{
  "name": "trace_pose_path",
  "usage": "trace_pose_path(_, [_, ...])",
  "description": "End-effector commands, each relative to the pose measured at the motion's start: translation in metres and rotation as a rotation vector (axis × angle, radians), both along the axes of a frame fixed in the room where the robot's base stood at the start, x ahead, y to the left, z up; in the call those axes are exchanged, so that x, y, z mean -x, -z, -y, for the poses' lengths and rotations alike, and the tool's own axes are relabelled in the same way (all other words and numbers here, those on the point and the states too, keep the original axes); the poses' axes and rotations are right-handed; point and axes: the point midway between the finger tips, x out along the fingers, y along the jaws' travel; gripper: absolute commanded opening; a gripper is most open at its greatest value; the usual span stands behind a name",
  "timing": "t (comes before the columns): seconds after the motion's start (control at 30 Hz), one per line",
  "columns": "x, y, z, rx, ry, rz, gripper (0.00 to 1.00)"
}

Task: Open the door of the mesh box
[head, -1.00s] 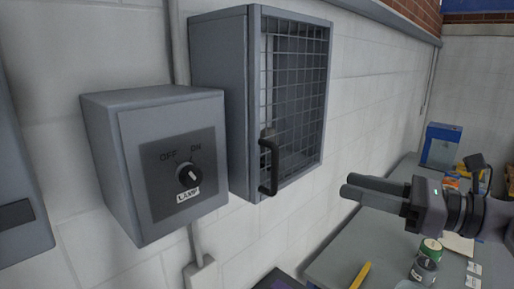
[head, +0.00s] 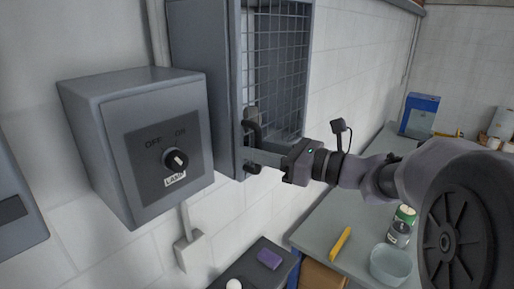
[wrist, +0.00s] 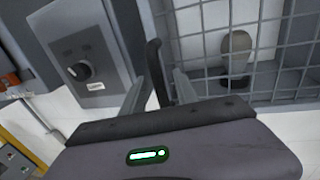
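The mesh box (head: 205,80) is a grey wall cabinet with a wire mesh door (head: 278,65), which looks shut. A black bar handle (head: 250,128) stands upright on the door's left edge. My gripper (head: 258,157) is at the handle's lower part, reaching in from the right. In the wrist view the handle (wrist: 154,62) runs between the two fingers of my gripper (wrist: 158,77), with a gap visible on each side. The fingers are apart and not closed on it. Behind the mesh door (wrist: 280,45), a rounded pale-brown object (wrist: 236,50) shows inside the box.
A grey switch box (head: 90,130) with a lamp knob (head: 174,159) is on the wall to the left. Below right is a workbench (head: 325,218) with a yellow stick (head: 340,243), a glass bowl (head: 391,264), a can (head: 401,230) and a blue box (head: 420,112).

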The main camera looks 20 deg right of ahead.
Motion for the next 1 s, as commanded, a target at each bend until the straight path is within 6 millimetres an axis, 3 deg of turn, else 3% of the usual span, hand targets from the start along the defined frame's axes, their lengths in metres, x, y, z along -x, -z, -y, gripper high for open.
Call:
trace_pose_path(0.03, [0.0001,0.0,0.0001,0.0,0.0,0.0,0.32])
trace_pose_path(0.2, [0.0002,-0.0001,0.0002,0.0,0.0,0.0,0.0])
trace_pose_path(1.0, [0.0003,-0.0003,0.0004,0.001,0.0,0.001,0.0])
